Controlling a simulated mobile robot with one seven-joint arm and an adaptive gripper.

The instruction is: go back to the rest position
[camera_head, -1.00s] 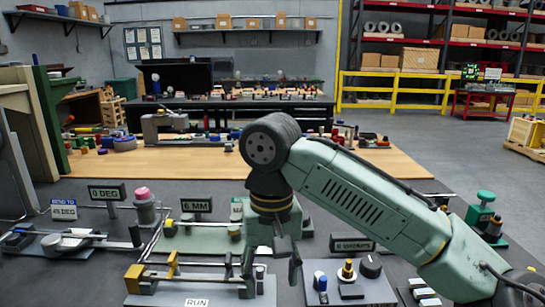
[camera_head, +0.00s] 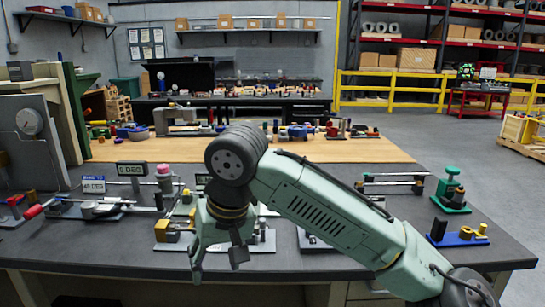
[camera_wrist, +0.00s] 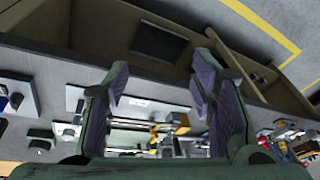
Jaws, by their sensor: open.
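My gripper (camera_head: 215,262) hangs below my bent arm in the head view, over the front part of the dark workbench (camera_head: 400,250). In the wrist view my gripper (camera_wrist: 168,85) has its two fingers wide apart with nothing held between them. The valve fixture (camera_head: 95,208) stands at the bench's left, with a red-ended handle (camera_head: 35,211), a pink-topped post (camera_head: 165,180) and a small degree display (camera_head: 131,168). A "45 DEG" sign (camera_head: 93,185) stands beside it. My arm hides part of the middle fixtures.
A grey gauge panel (camera_head: 30,130) stands at the far left. A fixture with yellow blocks (camera_head: 172,230) lies close behind my gripper. A green press (camera_head: 451,192) and a blue stand (camera_head: 460,236) are at the right. The bench's front edge (camera_head: 130,268) is near.

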